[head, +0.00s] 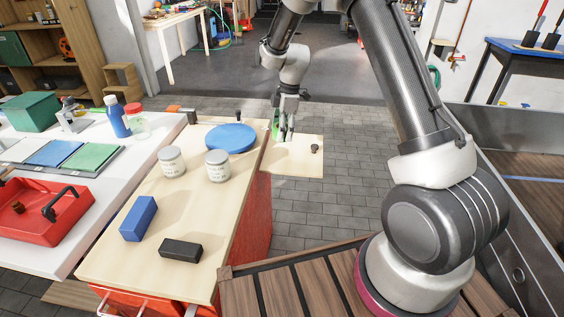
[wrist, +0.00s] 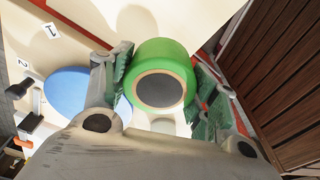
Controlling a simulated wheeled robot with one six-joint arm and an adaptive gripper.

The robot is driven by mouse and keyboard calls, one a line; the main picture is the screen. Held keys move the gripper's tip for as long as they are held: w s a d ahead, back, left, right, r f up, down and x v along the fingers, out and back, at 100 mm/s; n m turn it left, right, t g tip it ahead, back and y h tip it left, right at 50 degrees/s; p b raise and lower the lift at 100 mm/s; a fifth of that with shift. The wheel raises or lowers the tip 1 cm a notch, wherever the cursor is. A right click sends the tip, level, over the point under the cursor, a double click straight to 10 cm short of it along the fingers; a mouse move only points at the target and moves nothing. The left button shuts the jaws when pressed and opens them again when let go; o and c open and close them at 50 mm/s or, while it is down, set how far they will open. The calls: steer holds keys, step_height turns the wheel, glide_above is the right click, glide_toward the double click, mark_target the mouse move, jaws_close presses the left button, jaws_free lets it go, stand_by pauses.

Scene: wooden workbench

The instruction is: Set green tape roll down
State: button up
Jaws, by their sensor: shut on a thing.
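The green tape roll (wrist: 158,52) is between my two fingers in the wrist view, with its dark round middle and tan core ring facing the camera. My gripper (wrist: 162,84) is shut on it, one finger on each side. In the head view my gripper (head: 284,131) points down at the far right end of the bench, and only a green sliver of the roll (head: 274,127) shows beside the fingers. It is over or near a pale side board (head: 296,165). I cannot tell whether the roll touches the surface.
A blue disc (head: 231,138) lies left of my gripper, with two lidded jars (head: 217,166) (head: 172,161) near it. A blue block (head: 138,218) and a black block (head: 181,250) lie nearer on the wooden bench (head: 185,215). A small dark knob (head: 314,148) stands on the side board.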

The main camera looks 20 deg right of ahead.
mark_target(281, 162)
steer(key=shift+s+a+r+n, duration=0.1)
steer(key=shift+a+r+n, duration=0.05)
steer(key=shift+n, duration=0.85)
steer(key=n, duration=0.2)
steer(key=shift+s+n+g, duration=0.25)
steer(key=shift+n+g, duration=0.05)
step_height(281, 162, down, 10)
steer(key=o, duration=1.1)
steer(key=shift+c, duration=0.2)
